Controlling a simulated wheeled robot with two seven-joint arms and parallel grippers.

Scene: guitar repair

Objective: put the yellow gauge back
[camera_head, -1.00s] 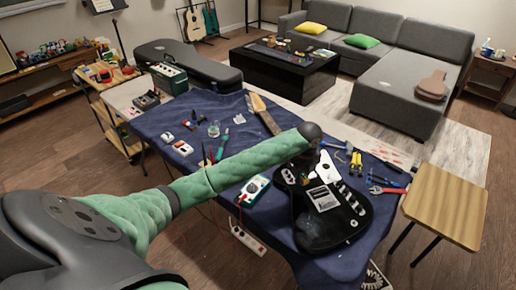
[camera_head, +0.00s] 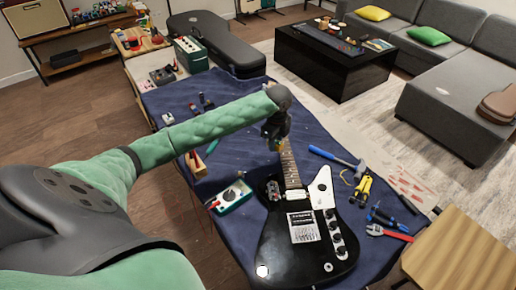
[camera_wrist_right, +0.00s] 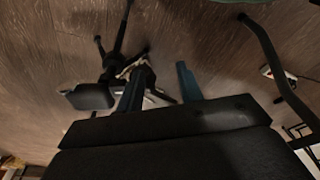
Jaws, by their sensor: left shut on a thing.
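My left gripper (camera_head: 274,143) points down above the neck (camera_head: 290,166) of the black electric guitar (camera_head: 300,235), which lies on the blue cloth of the workbench. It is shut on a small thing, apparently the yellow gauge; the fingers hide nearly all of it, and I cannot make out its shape. I cannot tell whether it touches the strings. In the right wrist view my right gripper (camera_wrist_right: 160,90) has its two fingers apart with nothing held between them, over the wooden floor.
A multimeter (camera_head: 232,196) lies left of the guitar. A wooden stool (camera_head: 460,255) stands at the bench's right.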

